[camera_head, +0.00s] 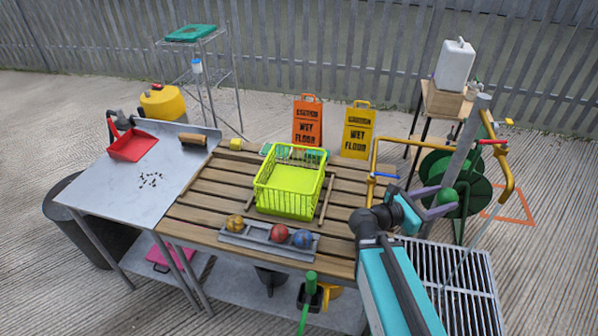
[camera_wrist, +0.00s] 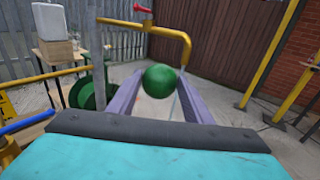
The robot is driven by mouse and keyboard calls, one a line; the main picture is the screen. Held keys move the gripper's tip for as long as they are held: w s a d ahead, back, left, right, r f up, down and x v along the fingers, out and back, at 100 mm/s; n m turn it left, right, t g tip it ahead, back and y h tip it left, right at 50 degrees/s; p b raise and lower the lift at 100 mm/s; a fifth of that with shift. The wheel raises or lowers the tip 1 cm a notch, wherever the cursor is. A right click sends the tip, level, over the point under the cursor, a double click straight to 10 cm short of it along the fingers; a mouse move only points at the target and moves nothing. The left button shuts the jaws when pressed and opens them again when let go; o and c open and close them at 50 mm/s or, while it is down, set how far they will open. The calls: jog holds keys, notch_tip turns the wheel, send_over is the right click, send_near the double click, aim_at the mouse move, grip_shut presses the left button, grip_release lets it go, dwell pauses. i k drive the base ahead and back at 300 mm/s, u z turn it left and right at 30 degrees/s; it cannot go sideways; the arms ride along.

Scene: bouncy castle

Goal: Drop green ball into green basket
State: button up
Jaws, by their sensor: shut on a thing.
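The green ball (camera_wrist: 159,81) is between the two purple fingers of my gripper (camera_wrist: 158,88) in the wrist view. In the head view the ball (camera_head: 446,196) shows at the tips of my gripper (camera_head: 440,201), at the right, beyond the table's right end. My gripper is shut on the ball. The green basket (camera_head: 290,187), a yellow-green wire-style crate, stands upright on the wooden slatted table (camera_head: 190,213), left of my gripper. Its visible floor looks empty. The gripper and ball are apart from the basket.
A grey tray (camera_head: 258,247) with yellow, red and blue balls (camera_head: 279,233) lies in front of the basket. Two wet floor signs (camera_head: 307,124) stand behind it. Yellow pipes (camera_head: 440,143) and a green hose reel (camera_wrist: 91,87) stand near my gripper. A metal grate (camera_head: 455,278) is below.

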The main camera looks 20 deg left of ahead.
aim_at(297, 189)
jog(key=z, duration=0.85)
jog(key=k, duration=0.1)
jog(key=u, duration=2.95)
jog(key=i, duration=0.65)
jog(key=u, duration=0.4)
